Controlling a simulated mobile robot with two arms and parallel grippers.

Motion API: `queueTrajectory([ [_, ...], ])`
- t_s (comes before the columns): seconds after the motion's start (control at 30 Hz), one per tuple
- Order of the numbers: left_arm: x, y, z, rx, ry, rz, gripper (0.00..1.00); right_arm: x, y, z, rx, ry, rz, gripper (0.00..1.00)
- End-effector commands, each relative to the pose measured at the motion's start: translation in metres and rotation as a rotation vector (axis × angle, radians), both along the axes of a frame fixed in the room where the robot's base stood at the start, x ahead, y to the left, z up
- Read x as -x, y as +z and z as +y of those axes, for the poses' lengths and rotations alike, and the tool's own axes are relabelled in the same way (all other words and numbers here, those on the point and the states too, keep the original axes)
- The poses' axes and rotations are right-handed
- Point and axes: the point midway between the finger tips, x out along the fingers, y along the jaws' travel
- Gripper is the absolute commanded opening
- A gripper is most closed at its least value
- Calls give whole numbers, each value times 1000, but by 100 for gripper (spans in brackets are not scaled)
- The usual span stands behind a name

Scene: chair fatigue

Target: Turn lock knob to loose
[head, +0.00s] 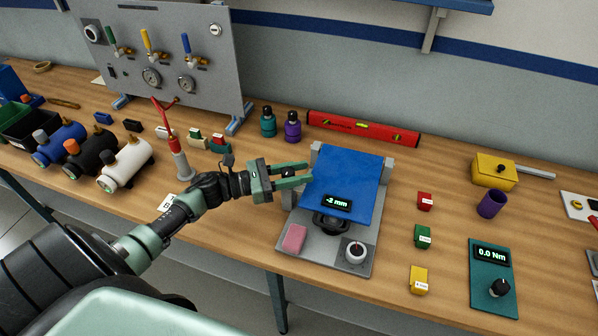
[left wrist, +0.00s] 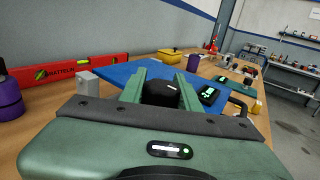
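A black lock knob (left wrist: 160,92) with a small white mark sits at the left side of the blue-topped fixture (head: 345,180). In the head view the knob (head: 288,173) is partly covered by my left gripper (head: 300,173). The gripper's two green fingers lie on either side of the knob, which fills the gap between them in the left wrist view (left wrist: 161,82). The contact itself is hard to see. The fixture's display (head: 337,202) reads -2 mm, with a black handwheel (head: 331,223) below it. My right gripper is not in view.
A purple bottle (head: 292,127) and a red level (head: 363,129) stand behind. Red, green and yellow blocks (head: 419,280) are to the right, near a torque tester (head: 479,280).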

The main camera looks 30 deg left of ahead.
Motion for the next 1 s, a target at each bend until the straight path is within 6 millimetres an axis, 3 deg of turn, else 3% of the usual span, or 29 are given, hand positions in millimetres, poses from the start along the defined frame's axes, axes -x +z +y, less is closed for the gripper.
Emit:
queueTrajectory([
  [0.43,-1,1,1,4,113,0,0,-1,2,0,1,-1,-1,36],
  [1.0,-7,0,14,8,626,0,0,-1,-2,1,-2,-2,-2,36],
])
